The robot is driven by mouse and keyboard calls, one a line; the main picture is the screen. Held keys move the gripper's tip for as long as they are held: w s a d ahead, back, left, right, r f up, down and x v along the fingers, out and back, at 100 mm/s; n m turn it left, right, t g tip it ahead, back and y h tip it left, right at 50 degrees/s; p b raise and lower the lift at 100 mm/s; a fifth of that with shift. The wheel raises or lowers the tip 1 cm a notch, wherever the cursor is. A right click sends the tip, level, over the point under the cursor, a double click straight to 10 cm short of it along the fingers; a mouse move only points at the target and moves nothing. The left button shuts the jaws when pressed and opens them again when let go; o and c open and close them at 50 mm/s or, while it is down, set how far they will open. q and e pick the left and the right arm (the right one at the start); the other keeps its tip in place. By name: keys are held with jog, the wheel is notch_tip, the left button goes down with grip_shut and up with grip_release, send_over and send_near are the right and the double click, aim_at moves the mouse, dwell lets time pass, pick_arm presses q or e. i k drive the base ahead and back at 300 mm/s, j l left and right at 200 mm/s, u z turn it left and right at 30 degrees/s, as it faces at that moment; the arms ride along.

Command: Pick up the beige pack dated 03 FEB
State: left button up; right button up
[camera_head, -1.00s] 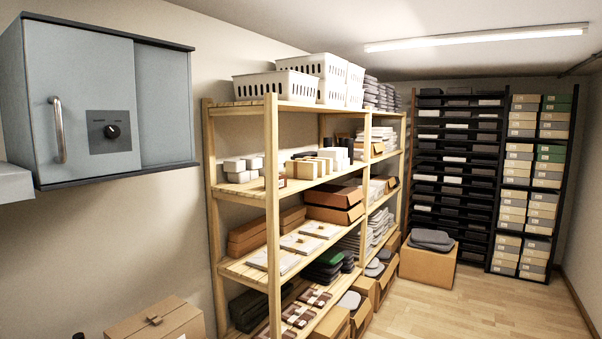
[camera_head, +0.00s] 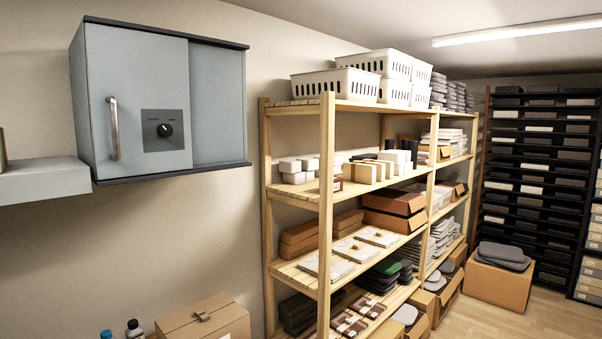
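Several beige packs (camera_head: 361,173) stand in a row on the second shelf of the wooden rack, with white packs (camera_head: 297,169) to their left and more white ones (camera_head: 396,158) to their right. A small brown label stand (camera_head: 338,184) is at the shelf's front edge. The packs are too small for any date to be read, so I cannot tell which is dated 03 FEB. Neither of my grippers is in view.
The wooden rack (camera_head: 326,230) also holds white baskets (camera_head: 336,84) and brown boxes (camera_head: 395,200). A grey wall cabinet (camera_head: 137,95) hangs at left beside a grey ledge (camera_head: 40,184). A cardboard box (camera_head: 205,320) and bottles (camera_head: 134,327) are below. Floor shows at right.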

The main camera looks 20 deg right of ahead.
aim_at(354, 172)
jog(key=i+l+u, duration=0.2)
jog(key=l, duration=0.2)
jog(key=i+l+u, duration=0.2)
jog(key=l, duration=0.25)
jog(key=i+l+u, duration=0.1)
jog(key=l+u, duration=0.15)
jog(key=l, duration=0.2)
jog(key=l+u, duration=0.2)
jog(key=l, duration=0.3)
jog(key=i+l+u, duration=0.2)
jog(key=l, duration=0.3)
jog(key=k, duration=0.1)
